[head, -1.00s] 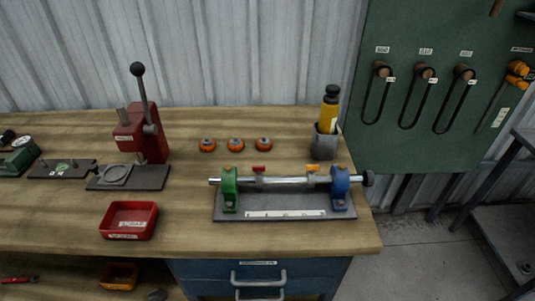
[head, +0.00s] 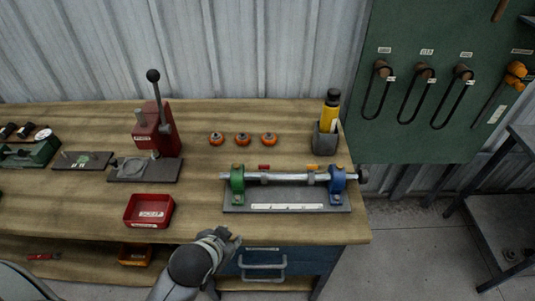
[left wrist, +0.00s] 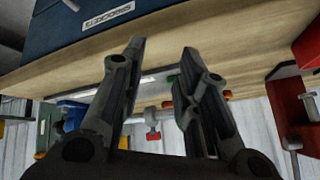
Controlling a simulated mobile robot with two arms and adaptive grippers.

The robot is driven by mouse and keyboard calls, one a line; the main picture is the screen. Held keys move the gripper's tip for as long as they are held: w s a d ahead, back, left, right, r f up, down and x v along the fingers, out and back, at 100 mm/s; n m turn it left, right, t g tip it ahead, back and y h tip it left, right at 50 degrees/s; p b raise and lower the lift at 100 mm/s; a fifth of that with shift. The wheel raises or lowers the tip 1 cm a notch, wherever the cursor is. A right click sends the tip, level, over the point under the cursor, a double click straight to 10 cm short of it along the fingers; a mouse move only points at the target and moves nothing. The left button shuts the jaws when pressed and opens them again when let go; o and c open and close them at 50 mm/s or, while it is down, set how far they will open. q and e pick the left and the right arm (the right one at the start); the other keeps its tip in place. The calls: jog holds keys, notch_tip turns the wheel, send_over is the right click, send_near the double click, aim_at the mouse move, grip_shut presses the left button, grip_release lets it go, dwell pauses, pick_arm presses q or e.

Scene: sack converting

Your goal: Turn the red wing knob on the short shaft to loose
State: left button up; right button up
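The red wing knob (head: 264,167) sits on top of a collar on a short metal shaft (head: 285,177). The shaft lies across a green support (head: 237,181) at left and a blue support (head: 337,181) at right, on a dark base plate (head: 290,203). My left gripper (head: 232,239) is at the bench's front edge, in front of the fixture and apart from the knob. In the left wrist view my left gripper (left wrist: 162,50) has its fingers spread with nothing between them. The red knob (left wrist: 152,136) shows farther off, beyond the fingers. My right gripper is not in view.
An orange knob (head: 312,168) sits on the shaft's right part. A red tray (head: 149,211) and a lever press (head: 155,135) stand at left. Several orange-rimmed discs (head: 242,139) and a grey holder (head: 325,139) are behind. The bench (head: 200,180) between tray and fixture is bare.

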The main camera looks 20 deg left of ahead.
pick_arm(q)
jog(key=w+d+r+m+t+h, duration=0.1)
jog(key=w+d+r+m+t, duration=0.3)
jog(key=w+r, duration=0.55)
jog(key=w+d+r+m+t+h, duration=0.1)
jog(key=w+d+r+m+t, duration=0.2)
jog(key=w+r+t, duration=0.6)
jog(key=w+d+r+m+h, duration=0.1)
jog(key=d+r+m+h, duration=0.8)
jog(key=d+r+m, duration=0.15)
jog(key=s+d+r+m+g+h, duration=0.3)
jog(key=d+m+g+h, duration=0.65)
jog(key=m, duration=0.55)
jog(key=m+g+y, duration=1.1)
jog(key=m+y, duration=0.4)
jog(key=y, duration=0.5)
send_near(268, 165)
notch_tip(268, 165, down, 7)
jog(key=p, duration=0.4)
jog(key=shift+a+f, duration=0.1)
jog(key=shift+f, duration=0.75)
